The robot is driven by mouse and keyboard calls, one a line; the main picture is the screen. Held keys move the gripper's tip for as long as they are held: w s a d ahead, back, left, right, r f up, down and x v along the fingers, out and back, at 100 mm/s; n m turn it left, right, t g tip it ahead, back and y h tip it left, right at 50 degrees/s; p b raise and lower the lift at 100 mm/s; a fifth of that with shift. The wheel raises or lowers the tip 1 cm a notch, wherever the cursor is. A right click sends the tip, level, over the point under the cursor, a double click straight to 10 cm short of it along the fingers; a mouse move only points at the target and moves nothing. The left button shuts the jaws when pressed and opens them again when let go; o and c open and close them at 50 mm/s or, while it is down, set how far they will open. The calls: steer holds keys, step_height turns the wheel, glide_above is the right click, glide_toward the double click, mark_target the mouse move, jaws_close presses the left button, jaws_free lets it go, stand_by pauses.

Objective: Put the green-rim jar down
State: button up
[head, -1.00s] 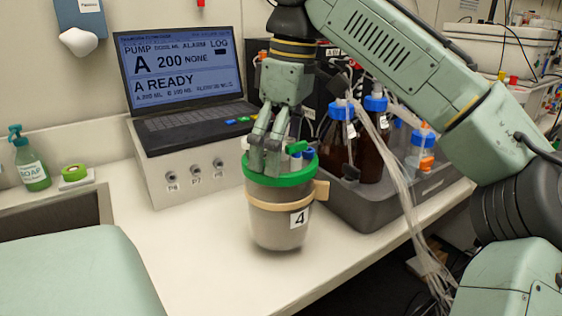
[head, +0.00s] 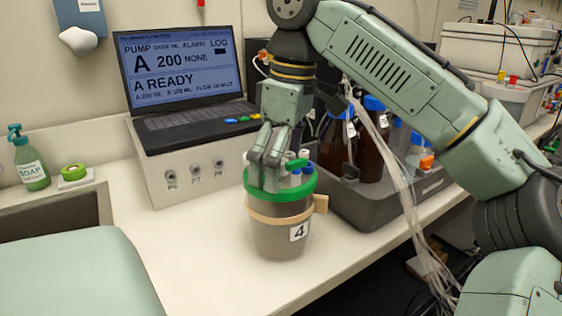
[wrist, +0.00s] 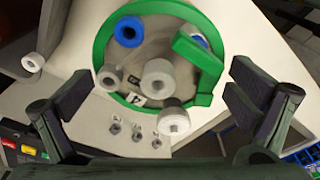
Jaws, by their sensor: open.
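The green-rim jar (head: 272,240) stands upright on the white bench, with a tan band around it and a "4" label facing front. Its green rim (wrist: 102,40) and several lid ports also show in the wrist view. My gripper (head: 264,180) is above the jar, its fingers overlapping the left part of the rim in the head view. In the wrist view my gripper (wrist: 163,88) has its two fingers wide apart, with the jar top between and beyond them. I cannot tell whether a finger touches the rim.
A grey pump box with a laptop-like screen (head: 182,60) stands behind left of the jar. A dark tray (head: 372,208) with brown, blue-capped bottles is close on the right. Clear tubing (head: 408,210) hangs over the front edge. Bare bench (head: 215,265) lies left and in front.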

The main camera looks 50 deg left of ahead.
steer(key=shift+r, duration=0.1)
step_height(320, 180, up, 12)
steer(key=d+p, duration=0.1)
steer(key=p, duration=0.5)
steer(key=shift+w+d+p, duration=0.15)
steer(key=shift+w+p, duration=0.15)
steer(key=shift+w, duration=0.05)
